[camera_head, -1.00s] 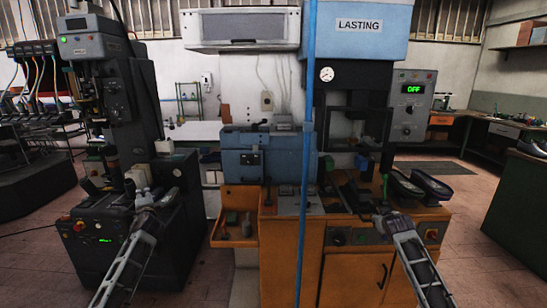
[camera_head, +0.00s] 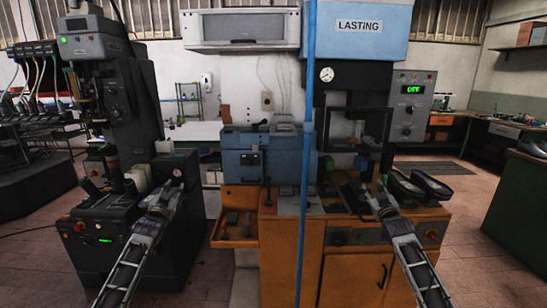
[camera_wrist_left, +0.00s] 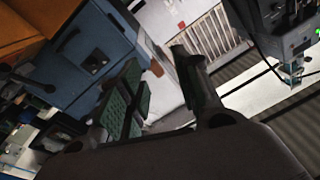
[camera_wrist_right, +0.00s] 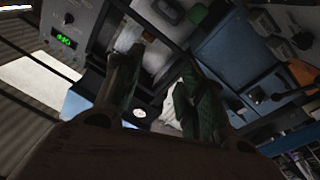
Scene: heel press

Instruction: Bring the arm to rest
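My left gripper (camera_head: 177,176) is raised at the left, in front of the dark machine on that side. In the left wrist view its two green-padded fingers (camera_wrist_left: 160,88) stand apart with nothing between them. My right gripper (camera_head: 370,184) is over the right part of the orange bench, in front of the lasting machine. In the right wrist view its fingers (camera_wrist_right: 160,88) are also apart, and I see nothing held. The lasting machine (camera_head: 360,30) is blue and dark, and its control panel (camera_head: 413,105) has a green display that appears to read OFF.
The orange bench (camera_head: 345,275) stands in front, with an orange tray (camera_head: 222,238) of small tools at its left. Dark shoe-shaped items (camera_head: 431,187) lie at its right end. A blue vertical pole (camera_head: 306,150) crosses the view between my arms. Floor is clear at lower right.

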